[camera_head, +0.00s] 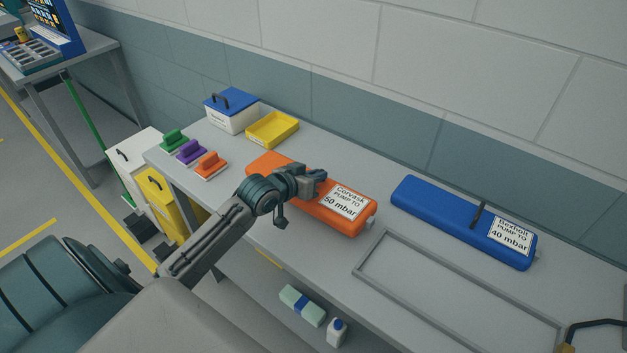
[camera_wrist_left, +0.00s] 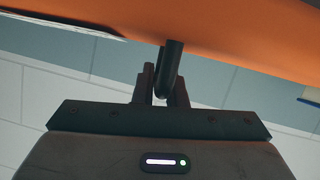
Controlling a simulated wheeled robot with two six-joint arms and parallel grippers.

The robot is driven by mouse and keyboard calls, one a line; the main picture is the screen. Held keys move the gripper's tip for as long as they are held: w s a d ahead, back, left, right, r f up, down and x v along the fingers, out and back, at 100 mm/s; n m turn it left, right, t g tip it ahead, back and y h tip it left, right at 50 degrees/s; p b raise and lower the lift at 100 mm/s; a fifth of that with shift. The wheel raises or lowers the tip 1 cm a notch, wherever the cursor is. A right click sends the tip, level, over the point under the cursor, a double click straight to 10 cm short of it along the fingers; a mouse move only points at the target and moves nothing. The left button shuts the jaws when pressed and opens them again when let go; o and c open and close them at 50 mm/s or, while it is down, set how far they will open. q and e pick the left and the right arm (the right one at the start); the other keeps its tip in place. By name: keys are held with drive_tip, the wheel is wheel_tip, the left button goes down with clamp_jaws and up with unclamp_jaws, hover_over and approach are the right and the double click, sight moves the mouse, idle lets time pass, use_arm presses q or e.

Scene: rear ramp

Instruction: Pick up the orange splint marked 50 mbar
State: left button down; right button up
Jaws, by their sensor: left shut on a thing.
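The orange splint (camera_head: 275,169) has a white label reading "Corvask PUMP TO 50 mbar" (camera_head: 347,201) and lies along the grey bench. My left gripper (camera_head: 316,177) is over its middle, next to the label, and hides part of its top. In the left wrist view the splint's orange body (camera_wrist_left: 235,30) fills the upper part, and the gripper's fingers (camera_wrist_left: 167,88) are shut on its dark handle (camera_wrist_left: 171,60). I cannot tell whether the splint is clear of the bench. My right gripper is not in view.
A blue splint (camera_head: 440,208) marked 40 mbar lies to the right, behind an empty grey frame outline (camera_head: 455,290).

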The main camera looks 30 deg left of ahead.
use_arm(q)
drive_tip(key=s+d+r+b, duration=0.1)
drive_tip(key=s+d+b, duration=0.2)
drive_tip(key=s+d, duration=0.6)
drive_tip(key=shift+s+d+r+b, duration=0.3)
drive_tip(key=shift+d+b, duration=0.1)
drive_tip(key=shift+d, duration=0.45)
